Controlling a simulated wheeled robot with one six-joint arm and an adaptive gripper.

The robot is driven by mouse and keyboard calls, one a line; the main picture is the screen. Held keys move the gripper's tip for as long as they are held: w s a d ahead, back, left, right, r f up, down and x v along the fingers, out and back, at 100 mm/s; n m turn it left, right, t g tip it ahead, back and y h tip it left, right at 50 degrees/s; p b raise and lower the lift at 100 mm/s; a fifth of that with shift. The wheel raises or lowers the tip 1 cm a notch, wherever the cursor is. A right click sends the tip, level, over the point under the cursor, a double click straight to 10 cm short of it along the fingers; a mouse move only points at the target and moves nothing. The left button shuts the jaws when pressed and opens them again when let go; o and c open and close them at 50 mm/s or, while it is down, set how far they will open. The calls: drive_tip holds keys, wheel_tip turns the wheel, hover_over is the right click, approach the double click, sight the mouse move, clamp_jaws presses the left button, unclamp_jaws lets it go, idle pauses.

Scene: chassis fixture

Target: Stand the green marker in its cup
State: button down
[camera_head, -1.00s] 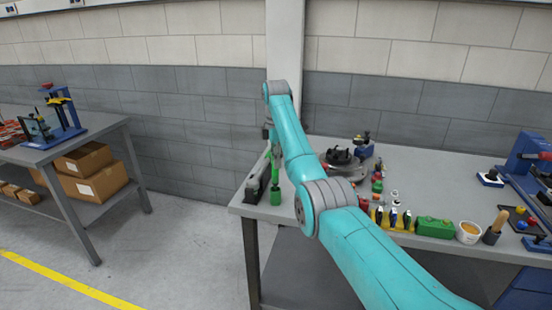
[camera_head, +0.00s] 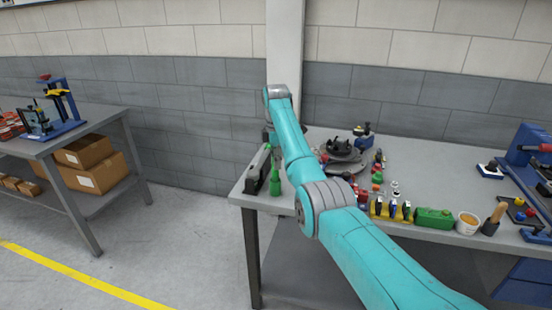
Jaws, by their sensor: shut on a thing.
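The green marker (camera_head: 275,165) stands roughly upright at the near left corner of the right-hand workbench. Its lower end meets a small green cup (camera_head: 275,187); at this size I cannot tell how deep it sits inside. My gripper (camera_head: 272,146) is small and partly hidden behind my teal arm. It is shut on the upper part of the marker, just above the cup.
A long dark grey and black tool (camera_head: 257,170) stands close to the left of the cup.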

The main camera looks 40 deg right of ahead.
drive_tip(key=shift+f, duration=0.65)
drive_tip(key=c, duration=0.9)
unclamp_jaws()
